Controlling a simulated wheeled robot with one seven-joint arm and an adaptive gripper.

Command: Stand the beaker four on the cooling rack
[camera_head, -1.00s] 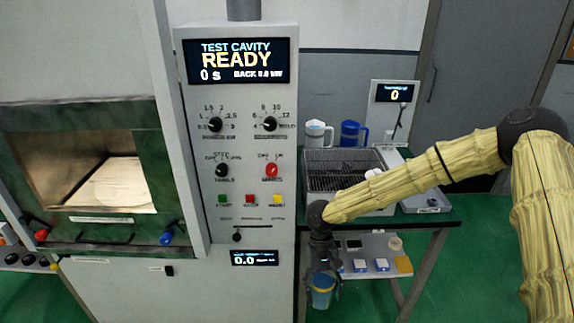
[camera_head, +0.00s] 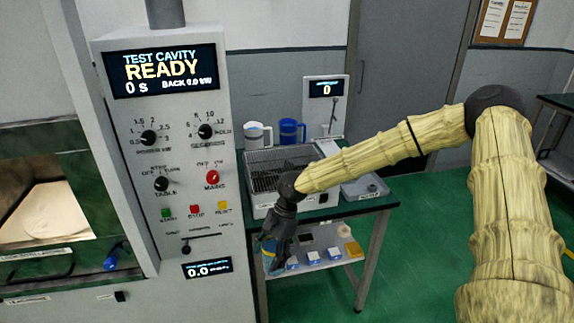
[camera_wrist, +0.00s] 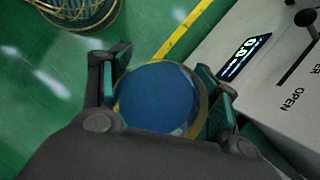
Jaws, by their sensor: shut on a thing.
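My gripper (camera_head: 273,250) hangs low in front of the cart, beside the control panel, pointing down. It is shut on a beaker (camera_head: 268,247), which is mostly hidden by the fingers in the head view. In the wrist view the beaker (camera_wrist: 158,98) shows from above as a clear round rim with blue inside, between my fingers (camera_wrist: 160,90). I cannot read a number on it. The cooling rack (camera_head: 262,170) is a wire-topped, pale box on the cart, behind and above my gripper; my forearm crosses in front of its right part.
A white jug (camera_head: 256,135) and a blue jug (camera_head: 291,132) stand behind the rack. A display stand (camera_head: 326,90) rises at the back, with a grey tray (camera_head: 365,188) at right. The control panel (camera_head: 165,150) stands close left. Small blocks lie on the lower shelf (camera_head: 325,262).

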